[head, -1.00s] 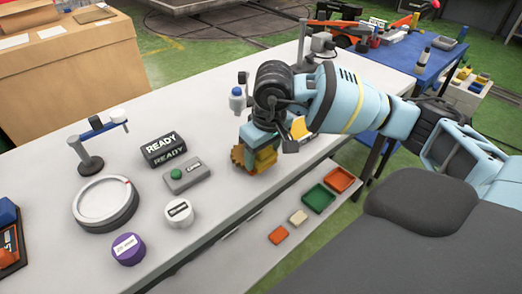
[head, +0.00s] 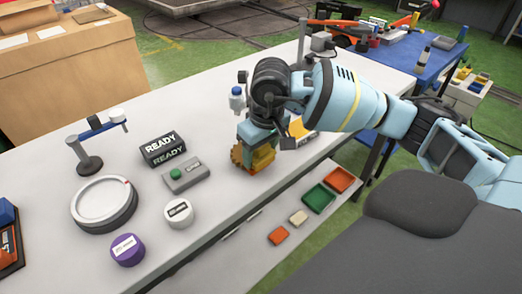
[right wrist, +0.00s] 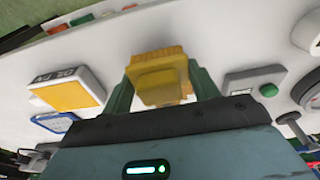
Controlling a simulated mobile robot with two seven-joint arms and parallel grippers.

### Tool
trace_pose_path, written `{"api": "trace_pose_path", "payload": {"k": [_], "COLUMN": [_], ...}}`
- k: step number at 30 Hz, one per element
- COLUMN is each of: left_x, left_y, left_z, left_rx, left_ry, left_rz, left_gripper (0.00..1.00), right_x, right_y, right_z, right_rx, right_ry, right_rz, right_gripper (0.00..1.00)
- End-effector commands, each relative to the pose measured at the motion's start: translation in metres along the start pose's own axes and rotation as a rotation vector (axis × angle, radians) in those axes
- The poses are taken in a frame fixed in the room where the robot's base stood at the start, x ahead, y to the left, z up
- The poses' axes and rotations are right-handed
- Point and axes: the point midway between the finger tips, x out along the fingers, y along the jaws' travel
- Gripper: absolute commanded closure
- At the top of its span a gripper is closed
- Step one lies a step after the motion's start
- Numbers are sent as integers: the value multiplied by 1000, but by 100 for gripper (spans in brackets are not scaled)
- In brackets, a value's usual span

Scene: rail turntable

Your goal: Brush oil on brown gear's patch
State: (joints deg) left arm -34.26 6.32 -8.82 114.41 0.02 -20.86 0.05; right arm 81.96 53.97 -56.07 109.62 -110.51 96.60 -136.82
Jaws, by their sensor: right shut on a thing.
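The brown gear (head: 237,155), with a toothed edge, stands out at the left of my right gripper's tip in the head view. A yellow block shows beside it. My right gripper (head: 256,139) is shut on this piece near the tabletop's right edge. In the right wrist view the held piece is yellow-brown (right wrist: 157,75), with a ridged far edge, between my green fingers (right wrist: 160,90). I cannot tell whether it touches the table. The oil patch and a brush cannot be made out. My left gripper is out of view.
A round grey-and-white turntable (head: 103,203) stands at the left, by a small post with a blue arm (head: 97,132). Nearby are a black READY box (head: 162,148), a green-button box (head: 186,175), a white tin (head: 178,213) and a purple tin (head: 127,249). A bottle (head: 236,101) stands behind my gripper.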

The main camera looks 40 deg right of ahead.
Motion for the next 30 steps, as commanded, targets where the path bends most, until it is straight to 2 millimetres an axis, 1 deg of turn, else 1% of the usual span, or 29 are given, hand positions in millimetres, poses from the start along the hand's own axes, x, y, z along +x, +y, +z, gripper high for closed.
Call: {"api": "trace_pose_path", "payload": {"k": [7,18,26,30], "left_x": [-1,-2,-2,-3], "left_y": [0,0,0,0], "left_z": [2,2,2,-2], "left_rx": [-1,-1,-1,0], "left_ry": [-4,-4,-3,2], "left_rz": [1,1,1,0], "left_gripper": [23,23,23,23], "right_x": [0,-2,-2,-5], "right_y": [0,0,0,0], "right_z": [1,9,9,8], "right_rx": [0,0,0,0], "right_ry": [0,1,0,2], "right_rz": [0,0,0,0], "right_gripper": [59,59,59,59]}}
